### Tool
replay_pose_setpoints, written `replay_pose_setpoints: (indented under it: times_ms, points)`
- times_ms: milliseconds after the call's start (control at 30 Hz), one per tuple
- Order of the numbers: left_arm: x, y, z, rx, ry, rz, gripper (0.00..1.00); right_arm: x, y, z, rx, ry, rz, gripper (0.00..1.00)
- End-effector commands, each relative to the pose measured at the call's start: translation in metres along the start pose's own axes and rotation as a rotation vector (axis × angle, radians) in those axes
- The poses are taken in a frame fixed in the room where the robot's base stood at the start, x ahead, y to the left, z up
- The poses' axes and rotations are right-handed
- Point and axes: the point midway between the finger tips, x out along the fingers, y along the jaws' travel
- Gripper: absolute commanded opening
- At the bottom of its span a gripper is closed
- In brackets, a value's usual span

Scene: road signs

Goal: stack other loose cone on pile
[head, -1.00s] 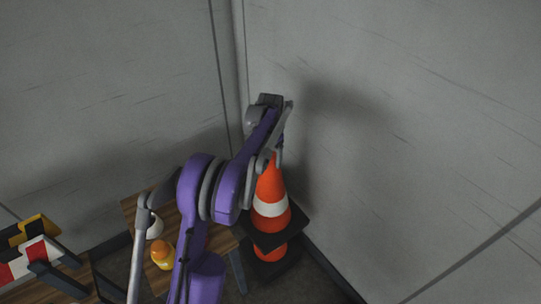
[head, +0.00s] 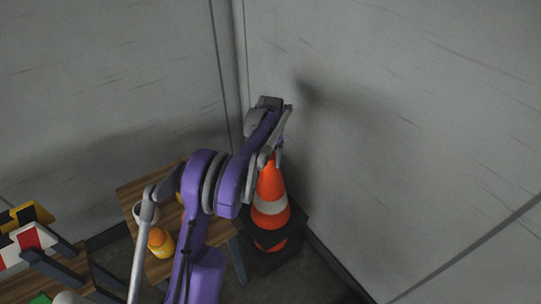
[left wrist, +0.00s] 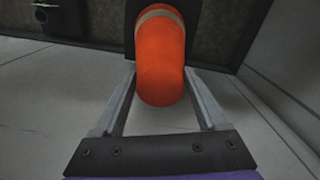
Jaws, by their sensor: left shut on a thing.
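An orange cone with a white band and black square base (head: 269,184) hangs upright in the corner of the room. My left gripper (head: 277,158) is shut on its top. In the left wrist view the held cone (left wrist: 160,60) sits between the two fingers (left wrist: 160,78). Just beneath its base, a strip of orange from a lower cone (head: 272,246) shows, above another black base (head: 268,260). The held cone hides most of the lower one, so I cannot tell how many cones are there or whether they touch. My right gripper is not in view.
Striped barriers (head: 30,238) are at far left. Grey walls (head: 400,120) close in behind and right of the cones.

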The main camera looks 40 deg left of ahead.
Motion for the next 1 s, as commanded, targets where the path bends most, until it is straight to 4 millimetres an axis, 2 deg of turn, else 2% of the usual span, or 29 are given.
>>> replay_pose_setpoints:
  times_ms: [1000]
  points:
    - [0.079,0.0,0.0,0.0,0.0,0.0,0.0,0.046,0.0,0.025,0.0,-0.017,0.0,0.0]
